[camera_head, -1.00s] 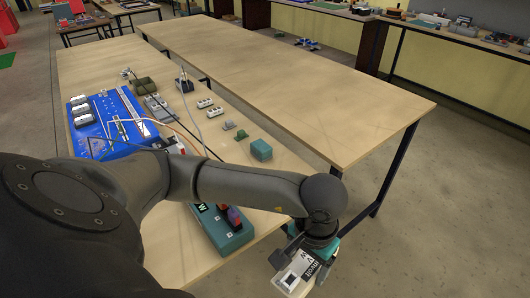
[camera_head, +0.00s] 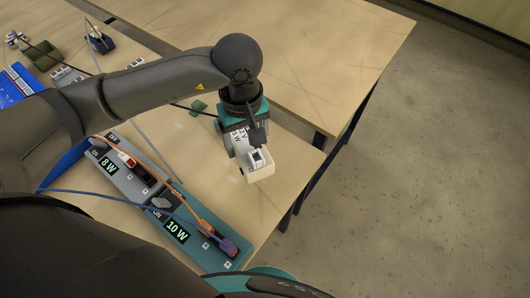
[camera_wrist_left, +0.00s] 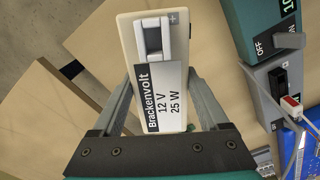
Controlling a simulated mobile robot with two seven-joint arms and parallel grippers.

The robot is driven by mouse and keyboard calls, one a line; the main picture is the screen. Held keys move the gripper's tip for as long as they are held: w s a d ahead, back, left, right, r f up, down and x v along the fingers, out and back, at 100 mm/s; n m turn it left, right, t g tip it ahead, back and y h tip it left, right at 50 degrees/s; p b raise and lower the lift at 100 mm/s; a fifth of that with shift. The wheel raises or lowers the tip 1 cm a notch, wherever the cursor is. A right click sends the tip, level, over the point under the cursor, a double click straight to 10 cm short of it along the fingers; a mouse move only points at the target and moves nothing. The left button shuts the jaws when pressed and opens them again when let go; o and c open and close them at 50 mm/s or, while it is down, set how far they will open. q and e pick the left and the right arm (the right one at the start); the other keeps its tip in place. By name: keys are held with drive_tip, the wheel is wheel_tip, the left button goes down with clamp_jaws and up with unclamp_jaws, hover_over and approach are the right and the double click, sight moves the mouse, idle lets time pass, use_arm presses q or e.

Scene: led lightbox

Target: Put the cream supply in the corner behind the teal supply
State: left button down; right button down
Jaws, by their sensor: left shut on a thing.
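The cream supply (camera_head: 262,174), labelled 12 V 25 W, is held by my left gripper (camera_head: 245,138). It appears over the right part of the near table, close to that table's right edge; its height is hard to tell. In the left wrist view the cream supply (camera_wrist_left: 153,60) sits between the two fingers (camera_wrist_left: 163,82), its label facing the camera. The teal supply (camera_head: 205,254), marked 10 W, lies on the table at lower left of it, with cables plugged in. The teal supply (camera_wrist_left: 252,22) also shows at upper right in the wrist view. My right gripper is out of view.
A grey supply (camera_head: 126,178) marked 8 W adjoins the teal one. Orange and blue cables cross both. A small green piece (camera_head: 198,107) lies behind my gripper. Bare tabletop lies between the teal supply and the right edge. Another table (camera_head: 310,60) stands behind.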

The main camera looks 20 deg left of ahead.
use_arm(q)
drive_tip(key=w+d+r+n+p, duration=0.3)
drive_tip(key=w+r+n, duration=0.45)
drive_tip(key=n, duration=0.65)
drive_tip(key=shift+n, duration=0.3)
drive_tip(key=f, duration=0.4)
drive_tip(key=s+f+b, duration=0.1)
drive_tip(key=f, duration=0.4)
drive_tip(key=s+f, duration=0.1)
drive_tip(key=f, duration=0.4)
drive_tip(key=shift+d+b, duration=0.1)
drive_tip(key=shift+b, duration=0.2)
drive_tip(key=shift+f+b, duration=0.3)
drive_tip(key=shift+f, duration=1.9)
drive_tip(key=shift+f, duration=0.15)
unclamp_jaws()
